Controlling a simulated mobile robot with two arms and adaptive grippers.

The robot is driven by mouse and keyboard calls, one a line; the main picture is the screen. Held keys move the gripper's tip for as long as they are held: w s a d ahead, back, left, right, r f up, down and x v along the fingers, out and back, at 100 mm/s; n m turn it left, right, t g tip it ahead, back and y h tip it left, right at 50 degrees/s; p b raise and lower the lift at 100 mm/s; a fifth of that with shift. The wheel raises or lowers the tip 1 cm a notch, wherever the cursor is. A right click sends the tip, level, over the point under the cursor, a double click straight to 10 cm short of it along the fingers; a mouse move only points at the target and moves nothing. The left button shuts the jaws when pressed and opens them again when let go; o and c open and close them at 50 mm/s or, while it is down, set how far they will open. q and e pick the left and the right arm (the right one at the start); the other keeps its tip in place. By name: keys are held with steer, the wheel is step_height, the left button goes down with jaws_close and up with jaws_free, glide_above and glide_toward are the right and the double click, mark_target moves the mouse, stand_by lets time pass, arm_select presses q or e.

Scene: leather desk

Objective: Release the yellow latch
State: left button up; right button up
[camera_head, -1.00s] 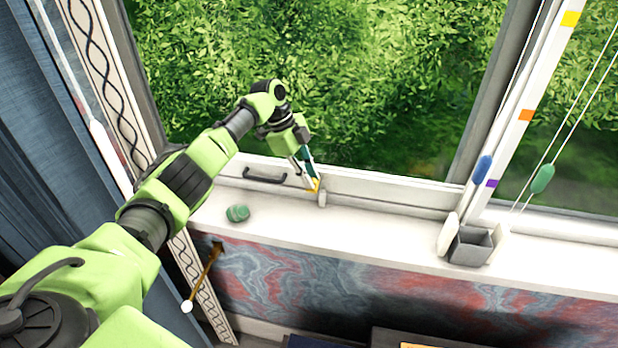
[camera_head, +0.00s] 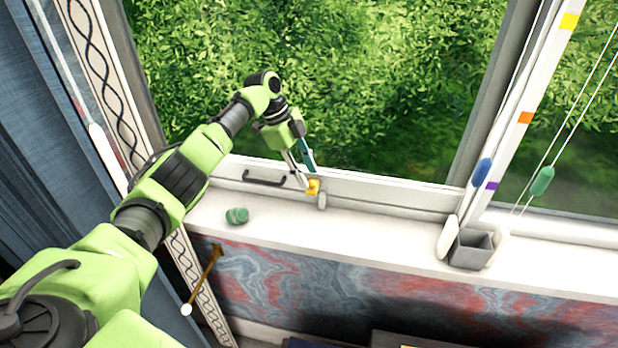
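The yellow latch (camera_head: 314,188) is a small block on the white lower rail of the window frame, beside a small grey catch (camera_head: 322,200). My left gripper (camera_head: 310,178) reaches down to it from the upper left. Its pale finger ends at the latch's left side and its teal finger ends just above the latch. The two fingertips show apart, with a gap between them. Whether either finger touches the latch cannot be told. My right gripper is not in view.
A dark handle (camera_head: 265,179) sits on the rail left of the latch. A green stone-like object (camera_head: 237,215) lies on the white sill (camera_head: 350,230). A grey open box (camera_head: 471,249) stands at the right. Cords with blue (camera_head: 482,172) and green (camera_head: 542,181) pulls hang there.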

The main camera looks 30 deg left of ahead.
arm_select(q)
steer(key=v, duration=0.9)
steer(key=shift+r, duration=0.2)
